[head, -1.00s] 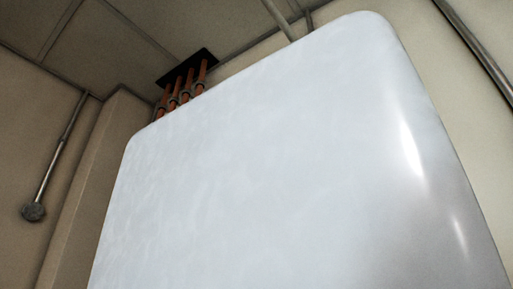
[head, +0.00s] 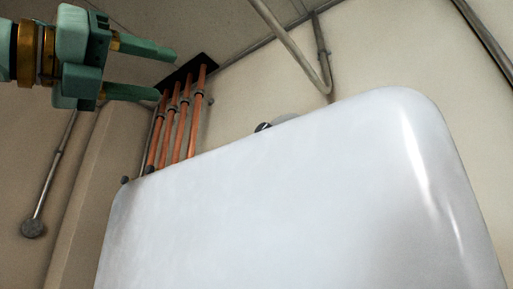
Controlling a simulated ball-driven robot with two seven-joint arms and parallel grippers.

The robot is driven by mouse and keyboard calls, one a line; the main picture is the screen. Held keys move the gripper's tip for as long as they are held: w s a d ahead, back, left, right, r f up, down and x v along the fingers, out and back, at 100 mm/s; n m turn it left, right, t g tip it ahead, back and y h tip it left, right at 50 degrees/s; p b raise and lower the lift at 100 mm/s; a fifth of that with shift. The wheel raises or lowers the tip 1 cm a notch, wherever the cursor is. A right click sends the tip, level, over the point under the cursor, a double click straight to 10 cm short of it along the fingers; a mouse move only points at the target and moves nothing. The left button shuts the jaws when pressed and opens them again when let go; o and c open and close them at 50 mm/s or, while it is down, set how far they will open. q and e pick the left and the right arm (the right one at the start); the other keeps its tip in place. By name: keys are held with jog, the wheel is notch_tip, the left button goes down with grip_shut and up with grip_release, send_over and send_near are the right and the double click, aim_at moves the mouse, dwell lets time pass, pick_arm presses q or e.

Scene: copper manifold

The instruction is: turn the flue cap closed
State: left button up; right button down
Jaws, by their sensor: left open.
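My left gripper (head: 164,73) is at the upper left, green, with its two fingers apart and pointing right. Nothing shows between the fingers. My right gripper is not in view.
The big white casing (head: 300,210) fills the lower middle. Several copper pipes (head: 181,125) rise behind its top left to a dark ceiling plate (head: 196,68). A grey bent pipe (head: 298,52) comes down at the top middle. Wall shows clear above the casing at the right.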

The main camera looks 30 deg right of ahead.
pick_arm(q)
jog(key=s+d+f+t+y+p, duration=0.1)
jog(key=s+d+f+t+y, duration=0.15)
jog(key=s+y, duration=0.3)
jog(key=shift+m+t, duration=0.3)
jog(key=shift+t, duration=0.15)
jog(key=p+x, duration=0.2)
jog(key=x, duration=0.3)
jog(key=p+x, duration=0.3)
jog(key=x, duration=0.2)
jog(key=r+p+x, duration=0.1)
jog(key=p+x, duration=0.1)
jog(key=x, duration=0.3)
jog(key=shift+w+d, duration=0.15)
jog(key=shift+d, duration=0.25)
jog(key=shift+w+d+f+p, duration=0.1)
jog(key=shift+d+f+p, duration=0.05)
jog(key=shift+d+p, duration=0.25)
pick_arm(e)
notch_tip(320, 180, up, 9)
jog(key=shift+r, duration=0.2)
pick_arm(q)
jog(key=shift+c, duration=0.3)
jog(key=c, duration=0.9)
